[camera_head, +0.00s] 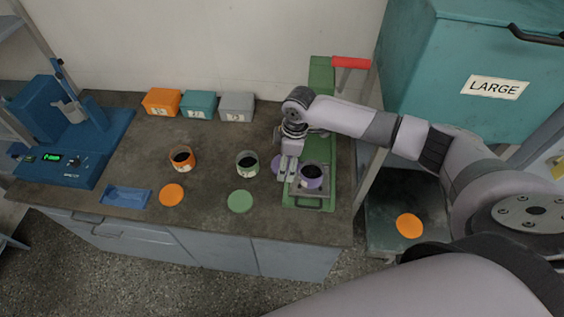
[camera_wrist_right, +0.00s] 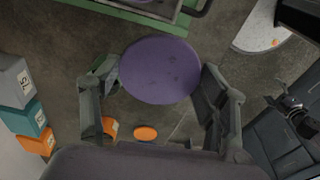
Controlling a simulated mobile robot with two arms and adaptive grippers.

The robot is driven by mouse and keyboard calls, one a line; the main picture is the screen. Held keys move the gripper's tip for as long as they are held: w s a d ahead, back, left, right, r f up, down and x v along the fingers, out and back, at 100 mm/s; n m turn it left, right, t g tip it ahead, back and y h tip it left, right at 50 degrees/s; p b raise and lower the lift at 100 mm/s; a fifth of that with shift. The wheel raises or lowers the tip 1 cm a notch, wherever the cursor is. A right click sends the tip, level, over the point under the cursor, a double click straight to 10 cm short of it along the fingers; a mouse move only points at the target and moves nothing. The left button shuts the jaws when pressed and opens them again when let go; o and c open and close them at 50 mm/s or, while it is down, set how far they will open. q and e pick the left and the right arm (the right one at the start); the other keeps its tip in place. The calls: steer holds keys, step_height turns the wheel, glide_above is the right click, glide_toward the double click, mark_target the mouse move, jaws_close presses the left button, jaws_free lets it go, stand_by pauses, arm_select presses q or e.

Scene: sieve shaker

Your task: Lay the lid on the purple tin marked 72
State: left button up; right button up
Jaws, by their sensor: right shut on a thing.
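The purple lid (camera_wrist_right: 160,70) is a flat disc between the fingers of my right gripper (camera_wrist_right: 162,88). My right gripper is shut on it by its edges and holds it level. In the head view the purple lid (camera_head: 277,166) shows partly behind the right gripper (camera_head: 287,172), just left of the purple tin. The purple tin (camera_head: 312,184) stands upright and open, with dark contents, on a metal plate of the green stand (camera_head: 318,204). The lid is beside the tin, not over it. I cannot read the tin's mark. My left gripper is out of view.
An orange tin (camera_head: 182,167) and a green tin (camera_head: 246,168) stand open on the bench, with an orange lid (camera_head: 172,195) and a green lid (camera_head: 240,201) in front. Small boxes (camera_head: 198,105) line the wall. A blue device (camera_head: 62,140) stands left. Another orange disc (camera_head: 409,225) lies right.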

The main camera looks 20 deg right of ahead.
steer(key=d+f+b, duration=0.1)
steer(key=d+b, duration=0.4)
steer(key=d, duration=0.5)
arm_select(q)
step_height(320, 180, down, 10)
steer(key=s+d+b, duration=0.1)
steer(key=b, duration=0.3)
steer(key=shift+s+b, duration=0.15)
steer(key=shift+b, duration=0.2)
arm_select(e)
steer(key=shift+w+a+f, duration=0.1)
steer(key=shift+f, duration=1.3)
steer(key=shift+a+f, duration=0.1)
steer(key=shift+f, duration=1.3)
arm_select(q)
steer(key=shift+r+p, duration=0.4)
steer(key=shift+p, duration=0.05)
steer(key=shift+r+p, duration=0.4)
arm_select(e)
steer(key=shift+f, duration=0.45)
steer(key=o, duration=0.9)
